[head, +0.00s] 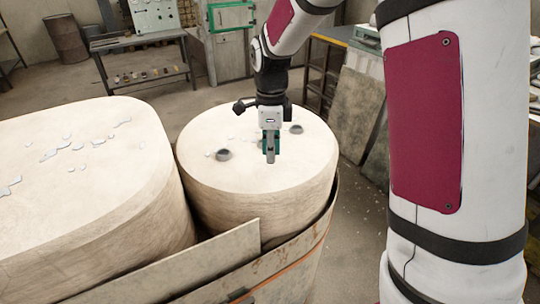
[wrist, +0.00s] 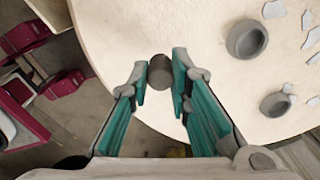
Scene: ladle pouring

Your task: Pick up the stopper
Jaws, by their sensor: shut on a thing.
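The stopper (wrist: 160,72) is a small dark grey-brown cylinder between my fingertips in the wrist view. My gripper (wrist: 159,78), with teal finger pads, is shut on it. In the head view my gripper (head: 270,146) points down over the round pale block top (head: 260,178).
Two grey hollow cups sit on the round top, one left of my gripper (head: 223,155) and one to the right (head: 296,129). Pale flakes lie near them. A larger pale block (head: 90,190) stands at left. A metal sheet (head: 190,262) edges the front.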

